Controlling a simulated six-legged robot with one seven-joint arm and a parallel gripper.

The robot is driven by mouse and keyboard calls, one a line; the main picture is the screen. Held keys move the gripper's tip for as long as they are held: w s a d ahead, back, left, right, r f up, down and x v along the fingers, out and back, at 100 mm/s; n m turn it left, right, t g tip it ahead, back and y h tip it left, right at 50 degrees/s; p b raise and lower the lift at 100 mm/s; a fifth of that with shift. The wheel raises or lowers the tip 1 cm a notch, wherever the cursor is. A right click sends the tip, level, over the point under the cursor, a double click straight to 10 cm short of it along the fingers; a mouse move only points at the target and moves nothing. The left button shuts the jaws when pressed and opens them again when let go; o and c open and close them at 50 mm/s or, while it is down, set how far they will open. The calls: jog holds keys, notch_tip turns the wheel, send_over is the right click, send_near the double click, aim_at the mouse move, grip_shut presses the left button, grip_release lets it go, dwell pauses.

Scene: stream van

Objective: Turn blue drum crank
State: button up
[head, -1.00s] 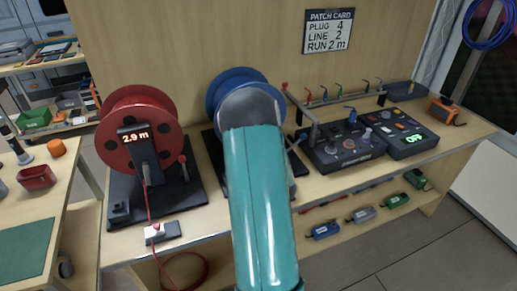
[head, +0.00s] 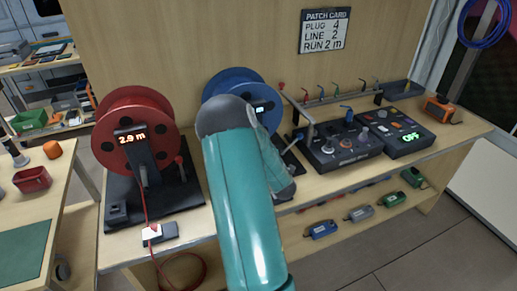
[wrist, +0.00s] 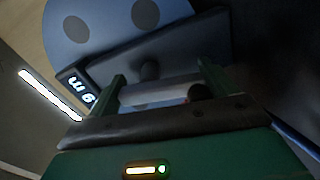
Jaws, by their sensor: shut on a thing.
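The blue drum (head: 232,84) stands on the bench behind my arm. Its small lit display (head: 259,109) shows beside my forearm. In the wrist view the drum's blue face (wrist: 105,22) with dark round spots fills the upper left, and the tilted display (wrist: 76,88) is lit. My gripper (wrist: 160,84) has its two green fingers on either side of a grey cylindrical crank handle (wrist: 158,93), shut on it. In the head view my arm hides the gripper and crank.
A red drum (head: 150,112) reading 2.9 m stands left of the blue one. A patch card (head: 325,30) hangs on the back panel. Colored plugs lie on the lower shelf.

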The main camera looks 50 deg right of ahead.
jog(key=shift+r, duration=0.15)
jog(key=o, duration=0.8)
jog(key=shift+o, duration=0.2)
jog(key=v, duration=1.3)
jog(key=shift+s+a, duration=0.15)
jog(key=shift+s, duration=0.2)
